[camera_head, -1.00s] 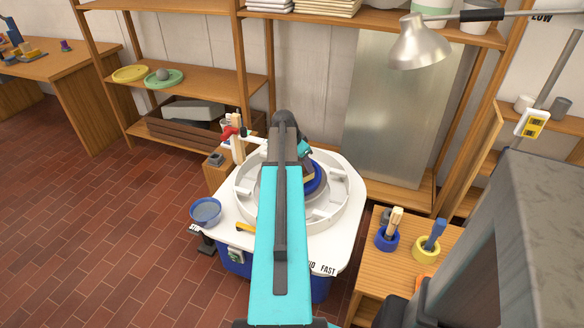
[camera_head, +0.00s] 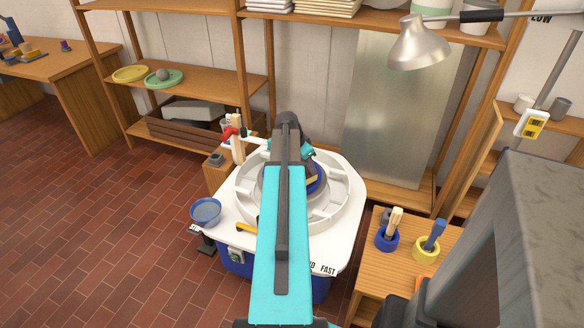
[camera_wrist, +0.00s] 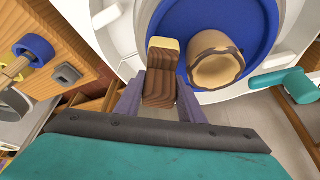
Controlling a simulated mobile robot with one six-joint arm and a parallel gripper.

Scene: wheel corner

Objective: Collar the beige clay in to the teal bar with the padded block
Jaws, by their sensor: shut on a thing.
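My gripper (camera_wrist: 160,105) is shut on the padded block (camera_wrist: 160,82), a striped brown wooden block with a pale yellow pad at its far end. The block is over the blue wheel disc (camera_wrist: 232,20). The beige clay (camera_wrist: 215,70), a round hollow form with a darker, uneven rim, stands on the disc just right of the block. A narrow gap seems to show between them; contact is unclear. The teal bar (camera_wrist: 280,80) is right of the clay, apart from it in this view. In the head view my arm hides the clay and most of the block.
A white splash pan (camera_head: 243,192) rings the wheel. A blue water bowl (camera_head: 206,211) stands on the wheel table at left. A side table at right holds a blue pot (camera_head: 387,240) and a yellow pot (camera_head: 426,248) with tools. A lamp (camera_head: 420,45) hangs at upper right.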

